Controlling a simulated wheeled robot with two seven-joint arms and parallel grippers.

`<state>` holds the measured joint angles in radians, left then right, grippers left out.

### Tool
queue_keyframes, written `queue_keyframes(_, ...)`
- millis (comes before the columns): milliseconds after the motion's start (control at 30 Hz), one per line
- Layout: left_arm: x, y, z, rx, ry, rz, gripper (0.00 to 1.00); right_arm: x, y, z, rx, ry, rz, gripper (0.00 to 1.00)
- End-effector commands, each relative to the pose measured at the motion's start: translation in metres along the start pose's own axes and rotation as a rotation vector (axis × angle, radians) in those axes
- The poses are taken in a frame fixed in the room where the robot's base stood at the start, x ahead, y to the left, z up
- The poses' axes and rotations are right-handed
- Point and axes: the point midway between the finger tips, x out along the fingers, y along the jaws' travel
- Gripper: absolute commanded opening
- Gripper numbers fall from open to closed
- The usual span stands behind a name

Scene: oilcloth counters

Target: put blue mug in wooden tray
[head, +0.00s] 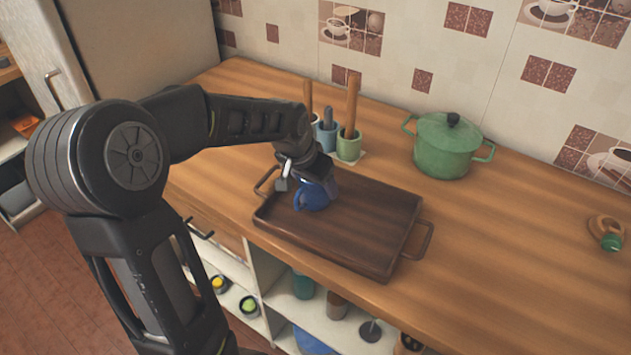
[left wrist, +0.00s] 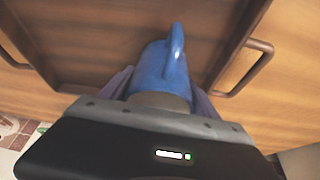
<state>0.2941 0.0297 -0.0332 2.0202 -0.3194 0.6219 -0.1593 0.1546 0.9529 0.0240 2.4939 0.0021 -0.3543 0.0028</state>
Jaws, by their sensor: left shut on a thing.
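The blue mug (head: 312,195) is at the left part of the wooden tray (head: 360,238) in the head view. My left gripper (head: 308,182) is shut on the mug from above. In the left wrist view the mug (left wrist: 163,72) lies between the fingers, with its handle pointing up in the picture. The tray (left wrist: 100,40) shows behind it. The gripper hides part of the mug, and I cannot tell whether the mug's base touches the tray floor. My right gripper is in neither view.
A green lidded pot (head: 446,145) stands behind and right of the tray. Utensil holders (head: 349,146) stand just behind the tray. A small wooden item with a green part (head: 607,232) lies at the far right. The counter right of the tray is clear.

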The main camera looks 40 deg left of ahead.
Motion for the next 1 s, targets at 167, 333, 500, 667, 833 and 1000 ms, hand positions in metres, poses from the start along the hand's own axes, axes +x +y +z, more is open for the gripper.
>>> queue_keyframes(167, 0.0, 0.0, 0.0, 0.0, 0.002, -0.001, 0.14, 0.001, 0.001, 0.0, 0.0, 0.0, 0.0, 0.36)
queue_keyframes(333, 0.002, 0.0, 0.001, 0.0, 0.0, 0.0, 0.76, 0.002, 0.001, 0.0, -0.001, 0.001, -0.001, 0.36)
queue_keyframes(500, 0.002, 0.0, 0.001, 0.0, 0.0, 0.0, 0.9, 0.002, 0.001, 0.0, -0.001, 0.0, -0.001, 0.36)
queue_keyframes(667, 0.002, 0.0, 0.001, 0.0, 0.0, 0.0, 0.91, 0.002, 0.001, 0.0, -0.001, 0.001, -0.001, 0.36)
queue_keyframes(833, 0.0, 0.0, 0.0, 0.0, 0.0, 0.0, 0.91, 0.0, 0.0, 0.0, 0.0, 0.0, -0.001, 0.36)
queue_keyframes(1000, -0.013, -0.001, -0.001, 0.001, 0.003, -0.002, 0.91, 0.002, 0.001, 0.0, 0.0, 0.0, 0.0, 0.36)
